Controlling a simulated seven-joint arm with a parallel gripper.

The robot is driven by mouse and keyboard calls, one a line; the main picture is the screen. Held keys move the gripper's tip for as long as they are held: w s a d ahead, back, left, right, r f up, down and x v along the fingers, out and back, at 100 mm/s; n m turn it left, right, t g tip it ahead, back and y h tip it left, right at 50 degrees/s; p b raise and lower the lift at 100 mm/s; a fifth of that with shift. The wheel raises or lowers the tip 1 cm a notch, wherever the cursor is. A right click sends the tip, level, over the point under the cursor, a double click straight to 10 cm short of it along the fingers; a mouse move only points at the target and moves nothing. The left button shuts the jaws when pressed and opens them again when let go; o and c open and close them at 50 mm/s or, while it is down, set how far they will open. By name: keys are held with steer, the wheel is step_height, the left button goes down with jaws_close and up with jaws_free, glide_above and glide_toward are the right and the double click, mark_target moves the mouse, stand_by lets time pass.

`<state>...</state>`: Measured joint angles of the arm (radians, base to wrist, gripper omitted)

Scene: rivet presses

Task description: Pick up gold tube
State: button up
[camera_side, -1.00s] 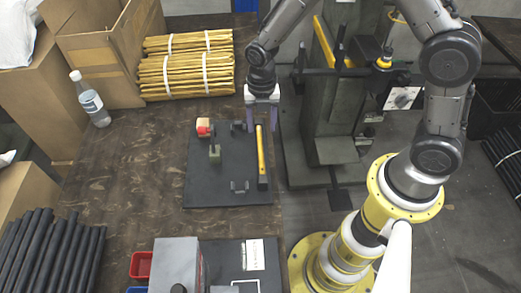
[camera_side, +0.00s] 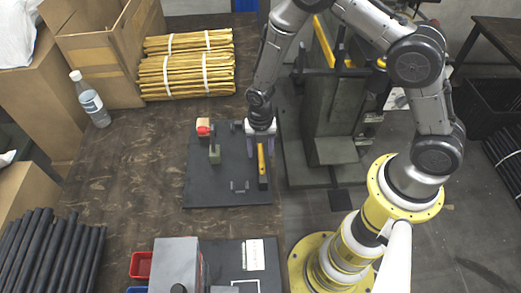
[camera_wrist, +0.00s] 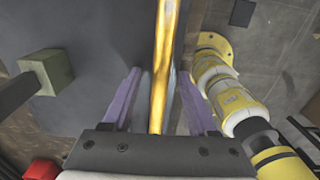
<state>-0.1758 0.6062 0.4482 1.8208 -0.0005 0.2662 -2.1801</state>
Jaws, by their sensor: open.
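The gold tube (camera_side: 261,166) lies lengthwise near the right edge of a dark fixture plate (camera_side: 212,193). Its upper part in the side view is hidden by my gripper (camera_side: 260,150). In the wrist view the gold tube (camera_wrist: 166,60) runs between the two purple fingers of my gripper (camera_wrist: 160,95), with a gap on each side. The gripper is open over the tube's far end, and the fingers are not closed on it. How far the fingertips are above the plate cannot be told.
A red-topped clamp (camera_side: 204,129) and a small green block (camera_side: 214,154) stand on the plate left of my gripper. A dark bracket (camera_side: 239,186) sits near the tube's lower end. A press (camera_side: 335,110) stands to the right. Bundled gold tubes (camera_side: 186,75) lie at the back.

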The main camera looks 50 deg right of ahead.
steer(key=shift+c, duration=0.3)
jaws_close()
steer(key=shift+r, duration=0.15)
